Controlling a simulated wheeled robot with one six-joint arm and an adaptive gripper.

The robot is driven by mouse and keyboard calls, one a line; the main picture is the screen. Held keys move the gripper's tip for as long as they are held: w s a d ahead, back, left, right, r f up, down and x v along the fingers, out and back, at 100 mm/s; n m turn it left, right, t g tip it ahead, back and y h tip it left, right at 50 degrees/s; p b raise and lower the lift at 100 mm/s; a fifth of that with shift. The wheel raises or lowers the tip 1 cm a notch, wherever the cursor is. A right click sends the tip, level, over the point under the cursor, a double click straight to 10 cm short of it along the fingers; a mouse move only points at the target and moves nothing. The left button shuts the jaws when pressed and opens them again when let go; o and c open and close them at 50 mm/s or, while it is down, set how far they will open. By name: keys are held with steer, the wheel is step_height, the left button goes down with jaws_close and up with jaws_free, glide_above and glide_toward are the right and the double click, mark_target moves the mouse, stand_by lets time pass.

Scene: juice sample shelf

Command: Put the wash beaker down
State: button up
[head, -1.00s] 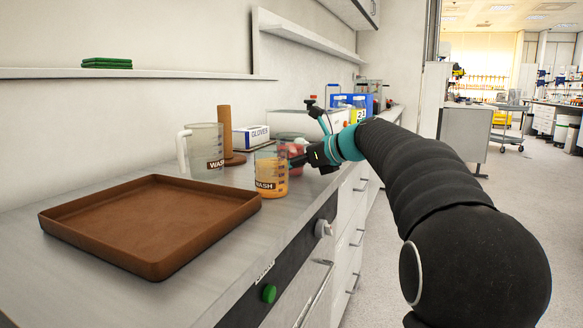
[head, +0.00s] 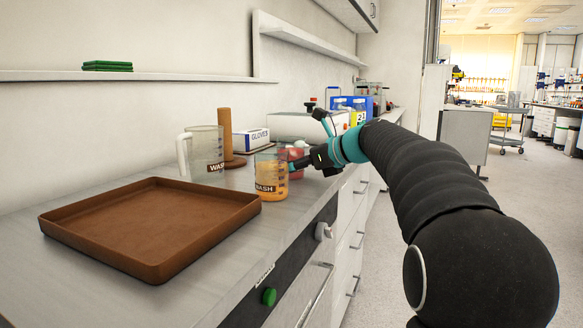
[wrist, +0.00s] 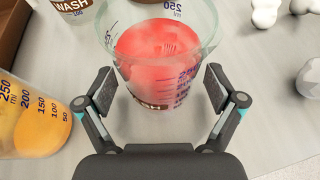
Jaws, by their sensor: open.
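A clear beaker of red liquid (wrist: 160,50) stands upright on the counter between my fingers in the wrist view. A dark label shows low on it, its text largely unreadable. In the head view this beaker (head: 296,154) is partly hidden behind the orange one and my gripper. My gripper (wrist: 159,90) is open, one finger on each side of the red beaker; I cannot tell whether either touches it. In the head view my gripper (head: 304,162) is low over the counter. A beaker of orange liquid marked WASH (head: 271,178) stands nearer; it also shows in the wrist view (wrist: 28,122).
A clear handled jug marked WASH (head: 206,150) stands behind, beside a brown post (head: 225,135) and a glove box (head: 251,139). An empty brown tray (head: 150,268) fills the near counter.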

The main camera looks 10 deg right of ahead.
steer(key=v, duration=1.1)
